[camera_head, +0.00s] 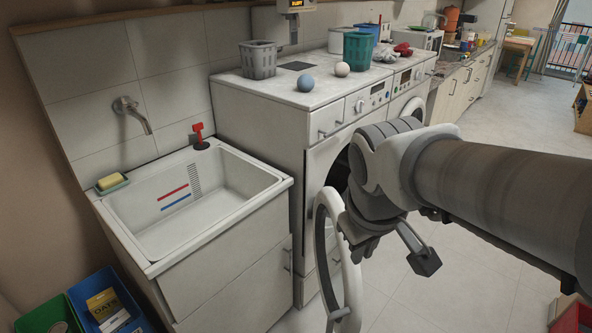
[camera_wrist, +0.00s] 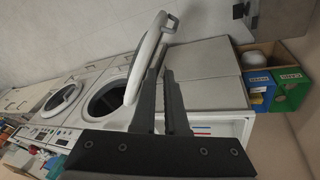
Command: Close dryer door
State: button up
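The near white front-loading machine (camera_head: 275,130) has its round door (camera_head: 350,285) swung wide open; I take it as the dryer, though no label is readable. The door is a white ring standing out from the front, left of my gripper in the head view. My gripper (camera_head: 368,246) is in front of the machine, close beside the door; my arm hides part of the opening. In the wrist view, my gripper (camera_wrist: 160,75) has its fingers apart with nothing between them. The door (camera_wrist: 147,55) is just beyond the left finger; contact is unclear. The dark drum opening (camera_wrist: 105,98) shows behind.
A second machine (camera_wrist: 62,100) stands beside the first. A sink cabinet (camera_head: 235,275) stands on the other side. Blue (camera_head: 108,303) and green boxes are on the floor. Baskets and two balls are on the machine tops. The floor (camera_head: 455,262) is mostly clear.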

jog(key=w+a+f+n, duration=0.1)
jog(key=w+f+n, duration=0.1)
jog(key=f, duration=0.1)
jog(key=w+a+f+n+g+b, duration=0.1)
jog(key=w+f+n, duration=0.1)
jog(key=f, duration=0.2)
jog(key=w+a+f+n+g+h, duration=0.1)
jog(key=w+a+f+n, duration=0.1)
jog(key=w+f, duration=0.1)
jog(key=shift+a+f, duration=0.1)
jog(key=shift+f, duration=0.05)
grip_shut()
jog(key=w+a+f+n+g+b, duration=0.1)
jog(key=w+a+f+n, duration=0.15)
jog(key=f, duration=0.45)
jog(key=w+a+f+n+g+b, duration=0.1)
jog(key=a+f+n, duration=0.25)
jog(key=f, duration=0.35)
jog(key=s+d+f+b, duration=0.1)
jog(key=d+f+b, duration=0.1)
jog(key=d+f, duration=0.4)
jog(key=shift+d+f+n+h, duration=0.3)
jog(key=shift+f+h, duration=0.1)
jog(key=shift+f, duration=1.2)
